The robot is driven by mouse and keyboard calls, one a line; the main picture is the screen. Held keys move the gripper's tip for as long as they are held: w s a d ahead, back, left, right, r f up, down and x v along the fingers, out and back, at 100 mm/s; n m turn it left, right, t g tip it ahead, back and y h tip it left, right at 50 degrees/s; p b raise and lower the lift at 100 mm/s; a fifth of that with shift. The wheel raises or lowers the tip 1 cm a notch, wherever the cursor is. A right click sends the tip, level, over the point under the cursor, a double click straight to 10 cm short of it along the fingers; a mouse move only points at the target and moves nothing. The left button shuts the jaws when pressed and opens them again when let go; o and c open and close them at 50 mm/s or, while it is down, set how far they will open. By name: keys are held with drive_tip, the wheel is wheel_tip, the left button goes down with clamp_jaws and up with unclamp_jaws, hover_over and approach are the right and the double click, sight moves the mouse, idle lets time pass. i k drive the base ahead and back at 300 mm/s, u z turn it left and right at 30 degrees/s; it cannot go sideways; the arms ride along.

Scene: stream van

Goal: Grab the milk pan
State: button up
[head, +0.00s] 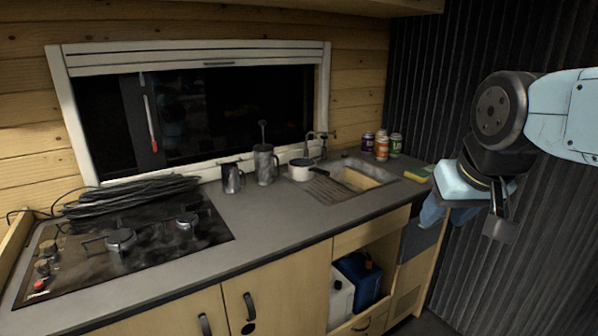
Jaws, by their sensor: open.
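The milk pan (301,170) appears to be the small pale pan with a dark handle. It stands on the grey worktop at the left edge of the sink's drainer, and its handle points right over the drainer. My gripper (496,226) is at the right side of the head view, pointing down near the right end of the worktop. It is open and holds nothing that I can see; one finger is mostly hidden. It is well apart from the pan, to its right and nearer the camera.
A metal jug (232,178) and a lidded pot with an upright plunger (265,164) stand left of the pan. The sink (361,180), tap and several cans (381,147) are to its right. A hob (120,250) with coiled cable fills the left. The worktop's front middle is clear.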

sight(300, 169)
drive_tip(key=i, duration=0.9)
drive_tip(key=z, duration=0.05)
